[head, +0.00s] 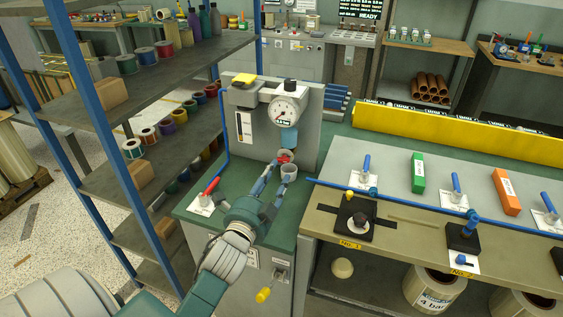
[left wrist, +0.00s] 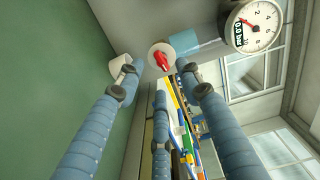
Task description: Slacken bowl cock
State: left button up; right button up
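The red bowl cock (head: 284,157) sits at the underside of the clear blue bowl (head: 289,138), below a round dial gauge (head: 286,112) on a grey panel. In the left wrist view the red cock (left wrist: 161,61) stands out from a pale round base, with the bowl (left wrist: 197,45) and the gauge (left wrist: 252,25) beyond. My left gripper (head: 280,166) reaches up to the cock from below. Its blue fingers are spread, with the cock seen between the tips (left wrist: 160,68); contact cannot be told. A small white cup (head: 289,171) is beside the fingertips. My right gripper is out of view.
A red-handled valve (head: 211,186) lies on the green bench left of the gripper. A workbench (head: 400,221) with blue-handled valves stands to the right. A blue-posted shelf (head: 120,167) with spools stands to the left.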

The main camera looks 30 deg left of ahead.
aim_at(284, 159)
pick_arm(q)
jog(key=x, duration=0.3)
jog(key=shift+w, duration=0.35)
jog(key=shift+p+x, duration=0.35)
jog(key=shift+x, duration=0.65)
jog(key=shift+f, duration=0.1)
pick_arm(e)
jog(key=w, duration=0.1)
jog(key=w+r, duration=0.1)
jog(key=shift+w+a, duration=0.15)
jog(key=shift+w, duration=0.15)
pick_arm(q)
grip_shut()
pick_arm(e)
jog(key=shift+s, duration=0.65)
